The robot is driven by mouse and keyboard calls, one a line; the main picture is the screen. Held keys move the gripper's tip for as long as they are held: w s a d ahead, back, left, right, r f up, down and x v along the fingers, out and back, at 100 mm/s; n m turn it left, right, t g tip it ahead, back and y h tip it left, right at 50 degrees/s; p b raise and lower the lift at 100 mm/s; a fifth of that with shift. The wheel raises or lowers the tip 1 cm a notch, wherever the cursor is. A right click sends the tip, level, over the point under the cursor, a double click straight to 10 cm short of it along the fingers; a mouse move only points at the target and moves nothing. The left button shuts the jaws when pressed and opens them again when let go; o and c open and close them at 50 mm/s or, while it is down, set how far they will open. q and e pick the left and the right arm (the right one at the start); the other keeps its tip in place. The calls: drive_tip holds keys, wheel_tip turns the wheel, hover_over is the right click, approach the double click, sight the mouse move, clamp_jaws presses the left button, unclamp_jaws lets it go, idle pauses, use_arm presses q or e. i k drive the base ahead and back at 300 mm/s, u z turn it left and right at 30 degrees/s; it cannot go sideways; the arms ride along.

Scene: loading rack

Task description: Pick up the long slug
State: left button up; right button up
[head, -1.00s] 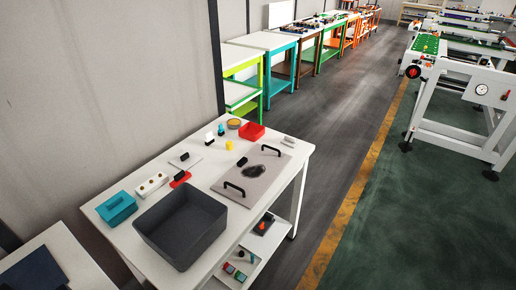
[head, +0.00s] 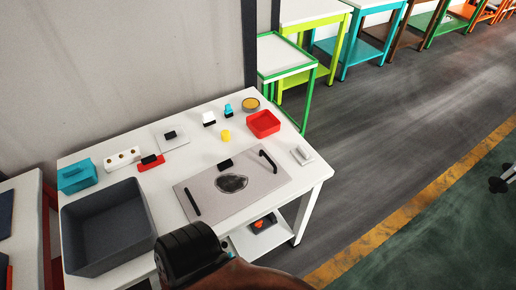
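I cannot tell for sure which thing is the long slug. On the white table, a small yellow cylinder (head: 225,136) stands upright near the middle of the back part. A small teal piece (head: 228,110) and a white piece with a black base (head: 208,118) stand near it. A white block with several round spots (head: 123,159) lies at the back left. A grey plate with two black handles and a dark patch (head: 258,186) lies at the front right. A black and brown part of my own arm shows at the bottom, covering the table's front edge. No gripper fingers are visible.
A deep dark grey bin (head: 108,226) takes up the table's front left, with a teal box (head: 77,176) behind it. A red tray (head: 263,124), a round wooden-rimmed dish (head: 251,103) and a small grey piece (head: 302,155) are at the right.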

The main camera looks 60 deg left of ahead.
sight(227, 163)
drive_tip(key=i, duration=0.35)
drive_tip(key=u, duration=2.85)
